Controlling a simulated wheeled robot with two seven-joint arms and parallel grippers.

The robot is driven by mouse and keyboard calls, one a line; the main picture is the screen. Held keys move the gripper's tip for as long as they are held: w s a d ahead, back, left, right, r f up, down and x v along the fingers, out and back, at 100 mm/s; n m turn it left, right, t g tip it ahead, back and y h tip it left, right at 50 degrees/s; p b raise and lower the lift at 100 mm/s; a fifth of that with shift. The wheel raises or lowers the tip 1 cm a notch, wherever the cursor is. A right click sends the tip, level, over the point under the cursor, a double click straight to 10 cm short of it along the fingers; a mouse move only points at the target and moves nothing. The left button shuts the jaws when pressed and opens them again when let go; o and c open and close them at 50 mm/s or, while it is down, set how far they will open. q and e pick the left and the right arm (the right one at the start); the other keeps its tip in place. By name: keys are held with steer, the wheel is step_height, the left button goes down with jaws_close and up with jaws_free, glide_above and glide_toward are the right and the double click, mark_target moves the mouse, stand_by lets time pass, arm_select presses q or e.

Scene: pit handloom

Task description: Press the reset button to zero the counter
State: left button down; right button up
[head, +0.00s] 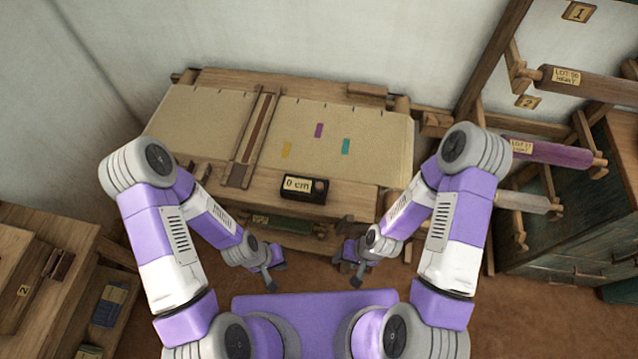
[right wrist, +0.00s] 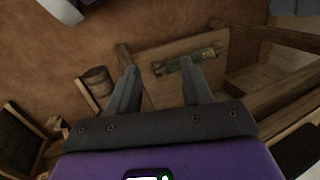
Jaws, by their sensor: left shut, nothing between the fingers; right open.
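The counter (head: 304,189) is a small dark box on the front beam of the loom, and its pale display reads "0 cm". A small round knob or button (head: 319,186) shows at the right end of its face; it is too small to tell if it is pressed. My left gripper (head: 273,277) is shut and empty, in front of and below the counter. My right gripper (head: 350,266) is open and empty, below and to the right of the counter. Its open fingers (right wrist: 158,88) also show in the right wrist view, with nothing between them.
The loom's cloth (head: 370,135) carries three coloured patches. A wooden bar assembly (head: 252,137) crosses it. A green roll (head: 280,224) lies under the front beam. Wall racks with rolls, including a purple roll (head: 550,152), stand at right. A wooden cabinet (head: 40,245) stands at left.

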jaws_close()
stand_by(1.4)
